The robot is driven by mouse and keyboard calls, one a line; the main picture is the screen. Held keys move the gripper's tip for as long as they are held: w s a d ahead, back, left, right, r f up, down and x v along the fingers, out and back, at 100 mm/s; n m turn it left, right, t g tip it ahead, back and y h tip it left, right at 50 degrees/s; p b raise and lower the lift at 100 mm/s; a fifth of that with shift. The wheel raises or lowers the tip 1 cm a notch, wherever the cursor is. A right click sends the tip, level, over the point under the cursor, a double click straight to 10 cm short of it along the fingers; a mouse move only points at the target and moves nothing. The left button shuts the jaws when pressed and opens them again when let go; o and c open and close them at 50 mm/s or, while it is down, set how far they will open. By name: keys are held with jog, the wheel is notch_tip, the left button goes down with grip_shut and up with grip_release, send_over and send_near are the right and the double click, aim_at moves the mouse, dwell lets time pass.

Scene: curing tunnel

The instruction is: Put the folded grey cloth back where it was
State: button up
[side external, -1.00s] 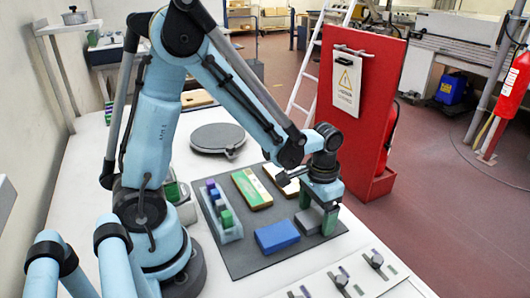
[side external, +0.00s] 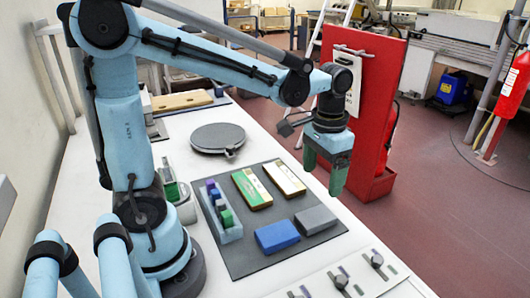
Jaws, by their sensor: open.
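The folded grey cloth (side external: 316,219) lies flat on the right part of the dark grey mat (side external: 243,266), close to the mat's right edge. It is beside a folded blue cloth (side external: 277,236), with a narrow gap between them. My gripper (side external: 323,178) hangs above and slightly behind the grey cloth in the picture, fingers pointing down. Its green fingers are apart, with nothing between them. The grey cloth is in full view and clear of the fingers.
The mat also holds a green-topped block (side external: 252,189), a cream-topped block (side external: 284,178) and a rack (side external: 229,233) of small coloured pieces. A round grey plate (side external: 217,138) is behind. A red panel (side external: 377,110) stands beyond the table's right side. Knobs (side external: 373,261) line the front.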

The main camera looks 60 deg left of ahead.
jog(key=shift+s+a+r+t, duration=0.15)
jog(key=shift+s+r+t, duration=0.1)
jog(key=shift+s+t, duration=0.8)
jog(key=shift+s+a+r+t, duration=0.2)
jog(key=shift+s+t, duration=0.6)
jog(key=shift+t, duration=0.55)
jog(key=shift+s+a+r+t, duration=0.1)
jog(key=shift+s+r+t, duration=0.15)
jog(key=shift+s+t, duration=0.8)
jog(key=shift+w, duration=0.2)
jog(key=shift+o, duration=1.3)
jog(key=shift+s+a+r+n, duration=0.1)
jog(key=shift+s+a+n, duration=0.1)
jog(key=shift+n, duration=0.2)
jog(key=s+a+r+n+g, duration=0.2)
jog(key=s+r+n+g, duration=0.1)
jog(key=s+n, duration=0.5)
jog(key=s+a+r+n+g, duration=0.35)
jog(key=s+n, duration=0.25)
jog(key=n, duration=0.3)
jog(key=f, duration=0.6)
jog(key=d+f, duration=0.1)
jog(key=f, duration=0.3)
jog(key=shift+w, duration=0.15)
